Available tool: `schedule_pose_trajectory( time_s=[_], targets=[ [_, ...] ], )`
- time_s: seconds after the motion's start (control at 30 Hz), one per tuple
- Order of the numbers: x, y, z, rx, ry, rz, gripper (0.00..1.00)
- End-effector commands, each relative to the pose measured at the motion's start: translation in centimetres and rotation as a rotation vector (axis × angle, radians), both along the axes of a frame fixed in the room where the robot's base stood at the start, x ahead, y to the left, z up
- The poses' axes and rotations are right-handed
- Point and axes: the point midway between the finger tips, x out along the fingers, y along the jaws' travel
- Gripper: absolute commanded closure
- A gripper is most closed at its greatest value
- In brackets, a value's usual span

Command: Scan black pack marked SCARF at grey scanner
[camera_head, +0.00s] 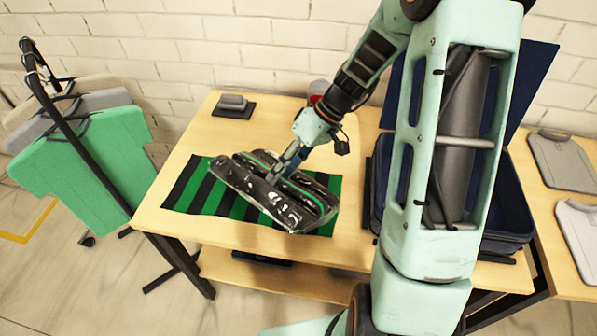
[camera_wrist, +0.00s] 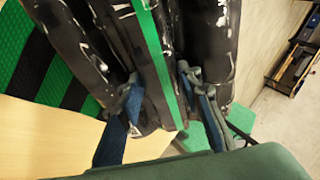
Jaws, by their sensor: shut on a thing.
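The black pack (camera_head: 258,188) is glossy, plastic-wrapped and has a green stripe along it. It is held above the green-and-black striped mat (camera_head: 184,190) on the table. My gripper (camera_head: 287,168) is shut on the pack from above. In the wrist view the pack (camera_wrist: 88,45) fills the upper part, with my gripper (camera_wrist: 158,105) having one finger on each side of its green-striped middle. No SCARF marking is legible. The grey scanner (camera_head: 233,103) appears to be the small grey block on a black base at the table's back left, apart from the pack.
An open dark blue case (camera_head: 510,205) stands at the right of the table (camera_head: 205,240). Folded grey and white garments (camera_head: 563,160) lie on a side table at far right. A rack with a green shirt (camera_head: 85,165) stands at left. A red object (camera_head: 318,90) is behind my arm.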

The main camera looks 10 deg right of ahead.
Motion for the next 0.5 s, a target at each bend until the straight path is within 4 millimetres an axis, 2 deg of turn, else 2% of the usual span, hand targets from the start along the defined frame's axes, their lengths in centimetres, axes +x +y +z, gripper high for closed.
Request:
schedule_pose_trajectory(
  time_s=[0.1, 0.23, 0.5],
  targets=[
    [0.4, 1.1, 0.3, 0.007, 0.006, 0.074, 0.95],
    [0.6, 1.5, 0.7, 0.010, 0.010, 0.110, 0.95],
    [2.0, 0.3, 0.1, 0.013, 0.013, 0.116, 0.95]
  ],
)
